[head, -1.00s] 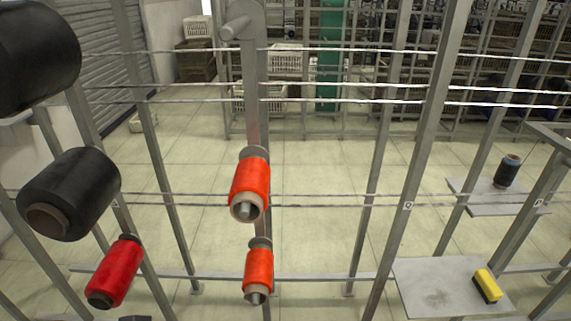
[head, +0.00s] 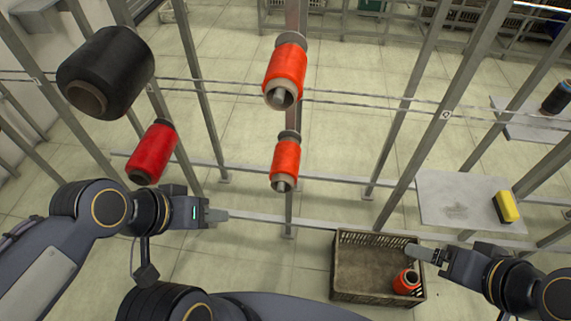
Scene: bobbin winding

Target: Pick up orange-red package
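Two orange-red packages sit on pegs of the rack post, the upper one (head: 286,72) above the lower one (head: 286,160). Another orange-red package (head: 406,282) lies in the crate (head: 345,294). My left gripper (head: 216,215) is below and left of the lower package in the picture, apart from it, with nothing visible in it. My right gripper (head: 424,254) is over the crate's right rim, near the package inside. Both grippers are seen side-on, so their finger gaps do not show.
A red package (head: 152,152) and a large black package (head: 106,72) hang on the left of the rack. A grey plate (head: 455,205) at right carries a yellow-and-black block (head: 507,207). Rack posts and horizontal bars cross the space before me.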

